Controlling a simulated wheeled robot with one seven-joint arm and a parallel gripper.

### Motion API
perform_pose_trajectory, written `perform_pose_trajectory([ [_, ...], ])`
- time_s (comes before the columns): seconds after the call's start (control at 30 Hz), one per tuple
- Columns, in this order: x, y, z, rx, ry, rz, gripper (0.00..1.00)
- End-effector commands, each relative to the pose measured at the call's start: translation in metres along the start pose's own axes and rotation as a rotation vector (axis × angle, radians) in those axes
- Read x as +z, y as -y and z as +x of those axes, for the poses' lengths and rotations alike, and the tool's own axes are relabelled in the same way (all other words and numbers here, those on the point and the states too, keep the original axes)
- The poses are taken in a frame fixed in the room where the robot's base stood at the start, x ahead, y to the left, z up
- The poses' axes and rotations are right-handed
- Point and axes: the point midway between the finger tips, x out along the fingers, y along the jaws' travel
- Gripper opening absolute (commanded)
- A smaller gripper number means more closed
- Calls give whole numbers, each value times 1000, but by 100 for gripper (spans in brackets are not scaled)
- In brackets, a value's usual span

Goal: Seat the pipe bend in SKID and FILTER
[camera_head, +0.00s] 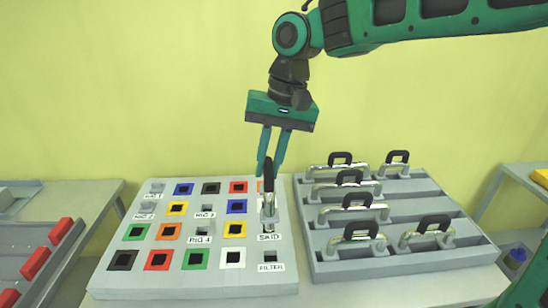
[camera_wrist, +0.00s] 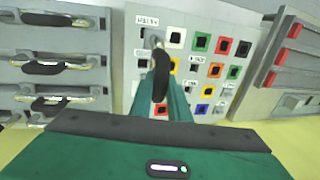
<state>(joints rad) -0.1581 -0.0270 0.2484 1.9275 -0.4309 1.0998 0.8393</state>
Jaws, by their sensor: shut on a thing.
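The pipe bend (camera_head: 268,211) is a silvery pipe with a black arched handle. My gripper (camera_head: 270,168) is shut on that handle, above the right column of the socket board. In the head view the bend appears nearly end-on, just above the SKID label (camera_head: 269,237). The FILTER label (camera_head: 271,267) and its dark socket (camera_head: 269,256) are in front, uncovered. In the wrist view the black handle (camera_wrist: 161,78) lies between my fingers, and a metal end (camera_wrist: 155,40) shows near the labels. I cannot tell whether either end is in a socket.
The grey socket board (camera_head: 110,285) has several coloured square sockets. A grey rack (camera_head: 400,264) at right holds several other black-handled pipe bends. A stand with red blocks (camera_head: 36,263) is at far left. A narrow gap separates board and rack.

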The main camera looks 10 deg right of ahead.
Motion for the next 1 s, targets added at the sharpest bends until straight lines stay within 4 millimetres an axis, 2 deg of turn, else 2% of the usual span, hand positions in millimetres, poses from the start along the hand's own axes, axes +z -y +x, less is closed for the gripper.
perform_pose_trajectory([
  [1.0, 0, -11, 51, 1, 1, 1, 0],
])
